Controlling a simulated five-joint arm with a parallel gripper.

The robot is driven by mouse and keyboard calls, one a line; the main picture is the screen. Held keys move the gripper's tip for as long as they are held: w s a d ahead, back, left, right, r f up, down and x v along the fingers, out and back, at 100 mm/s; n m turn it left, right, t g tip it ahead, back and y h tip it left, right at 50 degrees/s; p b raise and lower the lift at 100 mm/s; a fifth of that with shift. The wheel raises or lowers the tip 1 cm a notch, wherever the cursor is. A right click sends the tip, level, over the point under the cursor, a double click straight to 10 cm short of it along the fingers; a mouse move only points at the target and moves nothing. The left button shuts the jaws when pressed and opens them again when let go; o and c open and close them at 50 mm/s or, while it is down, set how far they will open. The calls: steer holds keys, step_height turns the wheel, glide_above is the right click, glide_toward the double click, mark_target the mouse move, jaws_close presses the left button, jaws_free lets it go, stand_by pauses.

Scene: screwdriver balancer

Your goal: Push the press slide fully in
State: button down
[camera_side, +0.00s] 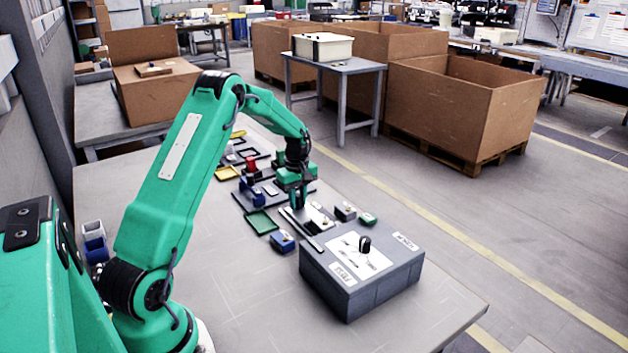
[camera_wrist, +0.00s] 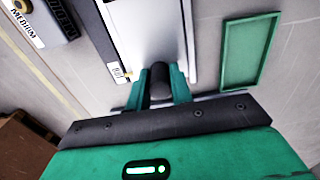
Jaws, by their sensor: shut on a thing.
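The press slide shows in the wrist view as a pale plate (camera_wrist: 150,28) between metal side rails (camera_wrist: 190,40). A dark rounded knob (camera_wrist: 159,78) stands at its near end. My gripper (camera_wrist: 160,90) has its two green fingers shut on this knob, one on each side. In the side view my gripper (camera_side: 297,206) points down at the left end of the pale plate (camera_side: 318,216), low over the bench. The fingers partly hide the knob there. I cannot tell how far in the slide sits.
A large grey box (camera_side: 345,295) with a black knob on top stands in front. A green frame (camera_wrist: 222,62) lies right of the slide in the wrist view. A blue block (camera_side: 283,242) and small grey and green blocks lie nearby. The front-left bench is clear.

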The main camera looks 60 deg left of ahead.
mark_target(330, 227)
steer(key=shift+d, duration=8.2)
steer(key=c, duration=1.2)
jaws_free()
steer(key=shift+o, duration=0.2)
steer(key=shift+r, duration=3.5)
